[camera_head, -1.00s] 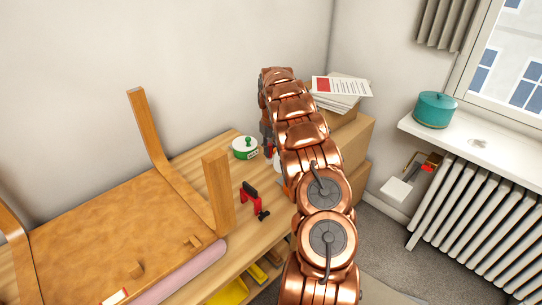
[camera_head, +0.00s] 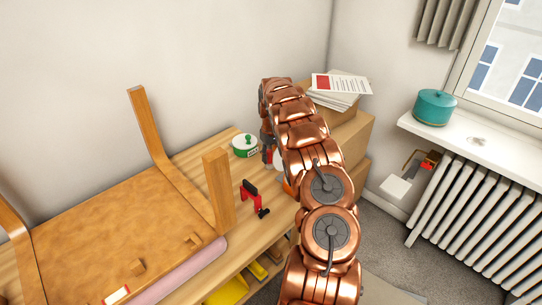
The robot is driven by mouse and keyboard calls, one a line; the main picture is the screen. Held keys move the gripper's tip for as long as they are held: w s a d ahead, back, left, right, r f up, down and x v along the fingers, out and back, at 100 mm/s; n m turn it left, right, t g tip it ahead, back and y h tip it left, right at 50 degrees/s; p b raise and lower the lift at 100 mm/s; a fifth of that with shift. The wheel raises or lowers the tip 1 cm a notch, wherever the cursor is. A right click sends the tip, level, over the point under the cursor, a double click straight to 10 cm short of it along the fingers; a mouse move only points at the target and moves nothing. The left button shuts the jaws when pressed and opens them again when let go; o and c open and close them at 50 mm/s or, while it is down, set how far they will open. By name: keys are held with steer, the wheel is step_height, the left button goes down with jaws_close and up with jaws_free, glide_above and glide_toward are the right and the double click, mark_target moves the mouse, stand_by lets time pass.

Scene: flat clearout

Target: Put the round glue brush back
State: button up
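I cannot make out the round glue brush for certain. A round white and green pot (camera_head: 245,146) with a green knob on its lid stands at the back of the wooden bench. My copper arm reaches over the right end of the bench. Its end bends down just right of the pot, where part of my gripper (camera_head: 268,152) shows dark with some red. The fingertips are mostly hidden behind the arm, so I cannot tell if they hold anything. A white object (camera_head: 279,161) shows partly beside the gripper, and a bit of something orange (camera_head: 287,187) shows nearer.
An upturned wooden chair or stool (camera_head: 120,225) fills the bench's left side. A red and black clamp (camera_head: 252,198) stands on the bench. Cardboard boxes (camera_head: 357,140) with papers (camera_head: 340,84) are behind my arm. A teal pot (camera_head: 434,107) sits on the windowsill above a radiator (camera_head: 480,220).

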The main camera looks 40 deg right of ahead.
steer(key=shift+o, duration=0.3)
steer(key=shift+r, duration=0.1)
steer(key=shift+w+r, duration=0.1)
steer(key=shift+r, duration=0.45)
step_height(320, 180, up, 11)
steer(key=b, duration=0.3)
steer(key=shift+d, duration=0.1)
